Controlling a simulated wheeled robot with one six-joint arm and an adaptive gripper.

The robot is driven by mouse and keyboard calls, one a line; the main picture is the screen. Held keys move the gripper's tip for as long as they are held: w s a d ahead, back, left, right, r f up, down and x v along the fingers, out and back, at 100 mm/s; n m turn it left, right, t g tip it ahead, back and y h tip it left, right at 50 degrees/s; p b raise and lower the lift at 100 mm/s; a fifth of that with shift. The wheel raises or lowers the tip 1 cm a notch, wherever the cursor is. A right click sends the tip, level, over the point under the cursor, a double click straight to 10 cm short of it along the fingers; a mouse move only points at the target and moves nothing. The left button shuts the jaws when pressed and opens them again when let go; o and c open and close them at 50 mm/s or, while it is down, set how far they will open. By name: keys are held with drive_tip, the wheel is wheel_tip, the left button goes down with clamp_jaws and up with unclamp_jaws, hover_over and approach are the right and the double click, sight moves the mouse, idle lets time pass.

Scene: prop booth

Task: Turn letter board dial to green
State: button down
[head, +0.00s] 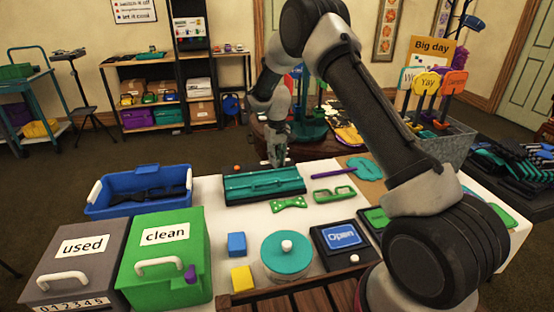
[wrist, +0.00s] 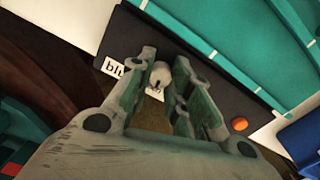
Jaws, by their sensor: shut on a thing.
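The letter board (head: 264,186) lies on the table's far side in the head view, with a teal grooved face and dark frame. In the wrist view its teal face (wrist: 272,45) is at the upper right, beside a dark strip. A small pale dial knob (wrist: 160,70) is on that strip between the fingertips of my gripper (wrist: 162,86), which is shut on it. A white label reading "blu" (wrist: 116,68) shows left of the knob; the rest is hidden by a finger. My gripper (head: 276,158) reaches down behind the board in the head view. No green label is readable.
An orange ball-like piece (wrist: 239,124) is at the strip's right end. A blue bin (head: 125,208) stands left of the board.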

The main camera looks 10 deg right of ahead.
drive_tip(key=shift+m, duration=0.9)
drive_tip(key=c, duration=1.5)
unclamp_jaws()
drive_tip(key=shift+c, duration=0.2)
drive_tip(key=shift+r, duration=0.1)
wheel_tip(320, 180, up, 12)
